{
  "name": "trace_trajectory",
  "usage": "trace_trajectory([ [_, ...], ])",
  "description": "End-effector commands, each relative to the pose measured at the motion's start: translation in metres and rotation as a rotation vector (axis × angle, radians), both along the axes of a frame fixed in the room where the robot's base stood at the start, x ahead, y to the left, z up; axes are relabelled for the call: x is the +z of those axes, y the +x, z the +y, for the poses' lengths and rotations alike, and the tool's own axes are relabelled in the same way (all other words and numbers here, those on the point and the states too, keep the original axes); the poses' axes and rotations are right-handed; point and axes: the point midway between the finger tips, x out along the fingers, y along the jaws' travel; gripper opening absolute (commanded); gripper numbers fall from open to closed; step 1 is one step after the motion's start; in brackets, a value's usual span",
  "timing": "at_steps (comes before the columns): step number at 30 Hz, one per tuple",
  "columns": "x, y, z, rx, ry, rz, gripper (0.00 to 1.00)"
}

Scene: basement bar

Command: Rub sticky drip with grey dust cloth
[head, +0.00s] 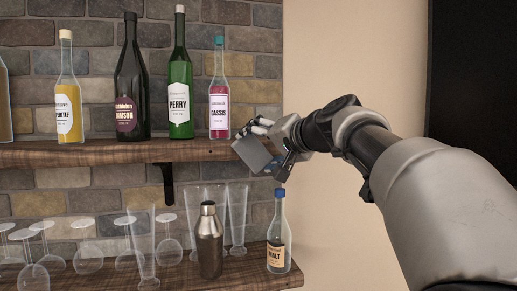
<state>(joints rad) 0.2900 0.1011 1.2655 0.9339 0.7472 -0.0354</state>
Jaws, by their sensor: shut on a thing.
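My gripper (264,138) is at the right end of the upper wooden shelf, just right of the red CASSIS bottle. It is shut on the grey dust cloth (256,154), which shows as a flat, tilted grey piece below the fingers. The cloth overlaps the shelf's right end in the picture; I cannot tell if it touches the shelf. I cannot make out the sticky drip; the cloth and gripper cover part of the shelf end.
The upper shelf (80,154) holds several bottles, with the CASSIS bottle (219,95) closest to my gripper. On the lower shelf (235,274) stand clear glasses, a metal shaker (209,243) and a MALT bottle (278,240) below my gripper. Bare wall (350,60) lies right.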

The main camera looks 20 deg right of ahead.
Motion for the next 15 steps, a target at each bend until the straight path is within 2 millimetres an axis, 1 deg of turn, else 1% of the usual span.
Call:
trace_trajectory([
  [3,-0.001,0.0,0.013,0.004,0.0,0.002,0.6],
  [6,0.0,0.0,0.02,0.002,0.002,0.0,0.6],
  [15,0.0,0.0,0.021,0.0,0.001,0.0,0.6],
])
